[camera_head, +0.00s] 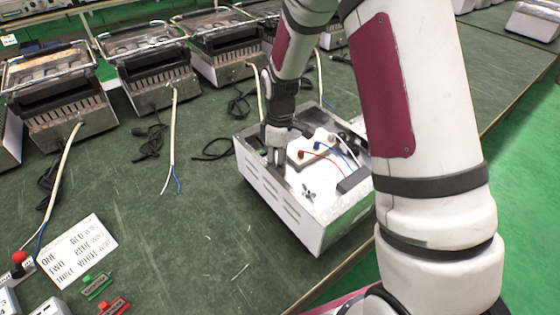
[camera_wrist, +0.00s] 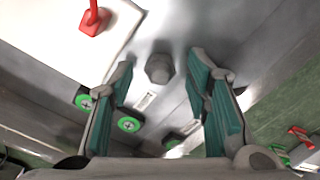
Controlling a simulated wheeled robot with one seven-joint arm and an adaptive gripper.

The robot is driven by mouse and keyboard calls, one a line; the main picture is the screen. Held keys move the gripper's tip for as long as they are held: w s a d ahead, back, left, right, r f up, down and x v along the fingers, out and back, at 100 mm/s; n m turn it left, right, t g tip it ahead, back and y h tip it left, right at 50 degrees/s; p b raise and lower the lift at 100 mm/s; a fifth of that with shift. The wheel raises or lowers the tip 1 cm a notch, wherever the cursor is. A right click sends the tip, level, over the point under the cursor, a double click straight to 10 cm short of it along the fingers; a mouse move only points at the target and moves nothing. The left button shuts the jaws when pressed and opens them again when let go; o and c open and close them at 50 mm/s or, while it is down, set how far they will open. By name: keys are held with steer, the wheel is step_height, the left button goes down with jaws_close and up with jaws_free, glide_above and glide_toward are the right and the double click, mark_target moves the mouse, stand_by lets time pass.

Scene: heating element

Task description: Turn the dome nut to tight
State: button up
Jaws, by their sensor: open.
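The grey dome nut (camera_wrist: 159,68) shows in the wrist view, on the bright metal floor of an open white metal box (camera_head: 283,207). My gripper (camera_head: 276,155) reaches down into the box's left rear corner. In the wrist view its two teal-padded fingers (camera_wrist: 161,75) are open, one left and one right of the nut, with visible gaps on both sides. The nut appears just beyond the fingertips; whether they reach its height is unclear. In the head view I cannot make out the nut near my gripper.
Red, blue and white wires (camera_head: 324,156) lie inside the box to the right of my gripper. Green round parts (camera_wrist: 129,124) sit near the fingers in the wrist view. Several grill appliances (camera_head: 146,62) stand behind.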

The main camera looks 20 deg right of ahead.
steer(key=shift+f, duration=0.15)
steer(key=shift+c, duration=0.6)
jaws_close()
